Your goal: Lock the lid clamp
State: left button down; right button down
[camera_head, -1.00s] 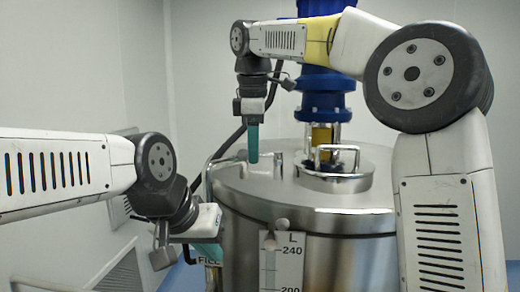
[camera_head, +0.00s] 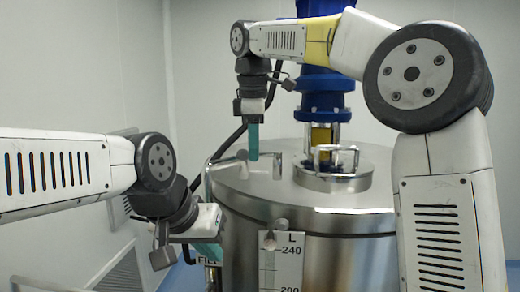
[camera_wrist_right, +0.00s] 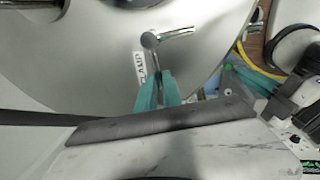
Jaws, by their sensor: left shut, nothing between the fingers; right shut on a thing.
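The lid clamp (camera_head: 277,166) is a small metal lever on top of the steel vessel lid, left of the central hatch. In the right wrist view the clamp (camera_wrist_right: 172,34) shows a round end and a bent bar beside a label reading CLAMP. My right gripper (camera_head: 253,156) points down at the lid from above, its teal fingers shut on the clamp's handle. In the right wrist view the right gripper (camera_wrist_right: 158,78) meets the handle below the round end. My left gripper (camera_head: 212,252) is shut and empty in front of the vessel's left side, partly hidden by its wrist.
The steel vessel (camera_head: 340,262) carries a level scale (camera_head: 282,268) on its front. The hatch (camera_head: 334,179) has metal handles beneath a blue mixer column (camera_head: 325,85). A bent metal pipe (camera_head: 211,165) rises at the lid's left edge. My right arm spans the area above the lid.

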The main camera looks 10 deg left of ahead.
jog(key=shift+a+r, duration=0.1)
jog(key=shift+a, duration=0.1)
dwell(0.7)
jog(key=shift+s+d+n+y, duration=0.1)
jog(key=shift+s+n+y, duration=0.25)
jog(key=shift+n, duration=0.45)
jog(key=c, duration=1.5)
grip_release()
jog(key=shift+o, duration=0.2)
jog(key=v, duration=0.7)
jog(key=shift+r, duration=0.4)
